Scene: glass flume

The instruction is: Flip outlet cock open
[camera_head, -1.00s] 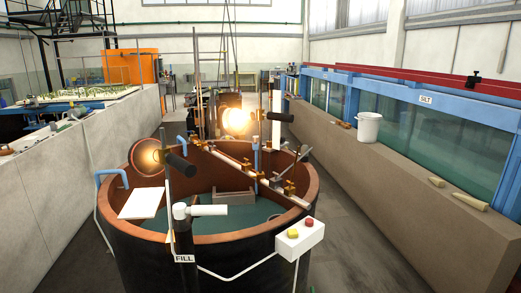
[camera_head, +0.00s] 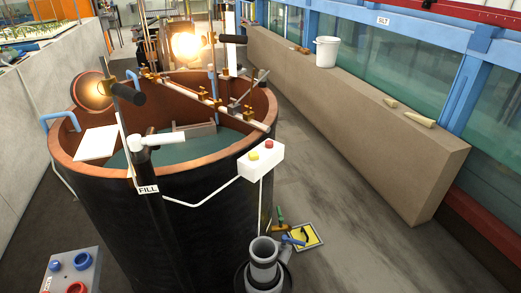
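A large round black tank (camera_head: 190,225) with a copper-coloured rim stands in the middle of the camera_head view, holding greenish water. I cannot pick out the outlet cock with certainty. A small blue piece (camera_head: 293,240) shows low beside the tank, at the edge of a yellow-bordered panel (camera_head: 304,235) on the floor. It is too small to tell whether it is a lever or how it is set. A white pipe (camera_head: 158,140) with a FILL label (camera_head: 148,189) stands at the tank's near rim. Neither of my grippers is in view.
A white box with yellow and red buttons (camera_head: 261,160) is at the tank's right side. A grey stepped cylinder (camera_head: 264,255) stands at the bottom edge. A grey panel with blue and red knobs (camera_head: 72,272) is bottom left. The floor right of the tank is mostly clear.

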